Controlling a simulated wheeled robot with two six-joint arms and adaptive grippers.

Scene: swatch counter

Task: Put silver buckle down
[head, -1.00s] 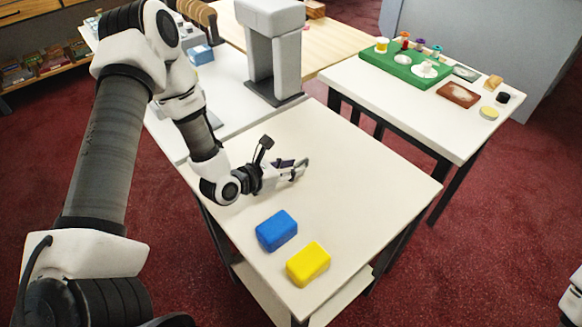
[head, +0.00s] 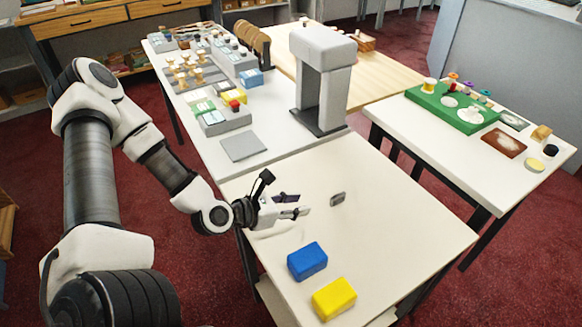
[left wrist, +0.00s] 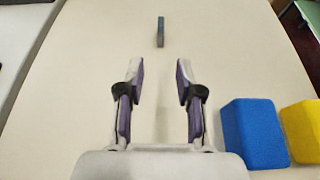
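The silver buckle (head: 338,198) is a small grey piece on the cream table (head: 400,228). In the left wrist view the buckle (left wrist: 160,32) is a narrow dark grey shape beyond the fingertips, centred between their lines. My left gripper (head: 298,205) is low over the table, left of the buckle and apart from it. In the left wrist view its fingers (left wrist: 160,72) are spread with nothing between them. My right gripper is not in view.
A blue block (head: 307,261) and a yellow block (head: 334,299) lie on the near part of the table. A grey arch-shaped stand (head: 338,85) is behind. A side table holds a green tray (head: 425,101). The table right of the buckle is clear.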

